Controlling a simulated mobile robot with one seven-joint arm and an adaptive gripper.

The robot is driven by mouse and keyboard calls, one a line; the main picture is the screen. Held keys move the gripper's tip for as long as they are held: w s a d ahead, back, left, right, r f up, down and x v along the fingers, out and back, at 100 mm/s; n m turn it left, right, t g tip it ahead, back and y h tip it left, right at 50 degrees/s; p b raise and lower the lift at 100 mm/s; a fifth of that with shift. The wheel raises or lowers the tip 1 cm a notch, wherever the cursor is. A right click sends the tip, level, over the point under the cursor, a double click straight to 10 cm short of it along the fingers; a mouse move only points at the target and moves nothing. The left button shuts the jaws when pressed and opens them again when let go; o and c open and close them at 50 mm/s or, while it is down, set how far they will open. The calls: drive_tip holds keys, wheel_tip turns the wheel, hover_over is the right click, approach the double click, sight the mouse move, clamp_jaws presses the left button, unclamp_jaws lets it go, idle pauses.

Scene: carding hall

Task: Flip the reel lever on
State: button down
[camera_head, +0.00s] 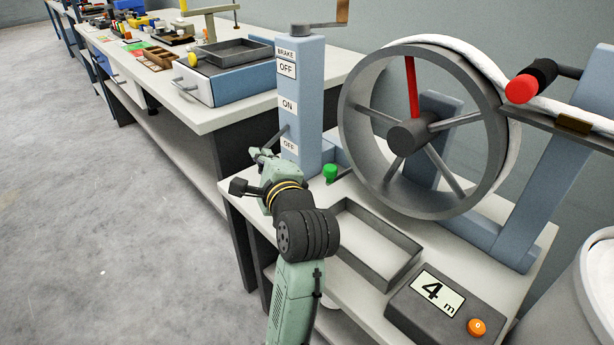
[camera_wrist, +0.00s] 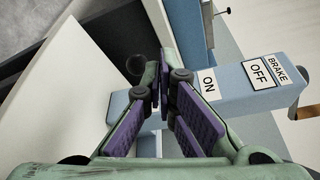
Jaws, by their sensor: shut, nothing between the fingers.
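A blue post (camera_head: 303,105) stands on the bench at the left of the reel (camera_head: 428,125). It carries labels BRAKE, OFF, ON and a lower OFF. A thin grey lever (camera_head: 282,133) sticks out from the post's left side between ON and the lower OFF. In the wrist view a dark ball knob (camera_wrist: 136,65) shows just left of my fingertips; it seems to be the lever's end. My gripper (camera_head: 258,156) is shut and empty, close to the post's left side. In the wrist view my gripper (camera_wrist: 164,80) hides part of the post; contact with the lever cannot be told.
A crank with a brown handle (camera_head: 342,12) tops the post. An open grey tray (camera_head: 375,246), a green knob (camera_head: 330,171) and a counter box reading 4 m (camera_head: 444,308) are on the bench. A second bench (camera_head: 230,112) stands behind. Open floor lies left.

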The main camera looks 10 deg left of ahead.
sight(271, 143)
drive_tip(key=d+f+m+g+h, duration=0.1)
drive_tip(key=d+f+m, duration=0.1)
drive_tip(key=d+f, duration=0.3)
drive_tip(key=shift+m, duration=0.4)
drive_tip(key=x, duration=1)
drive_tip(key=shift+d+p, duration=0.1)
drive_tip(key=shift+p, duration=0.25)
drive_tip(key=shift+r, duration=0.1)
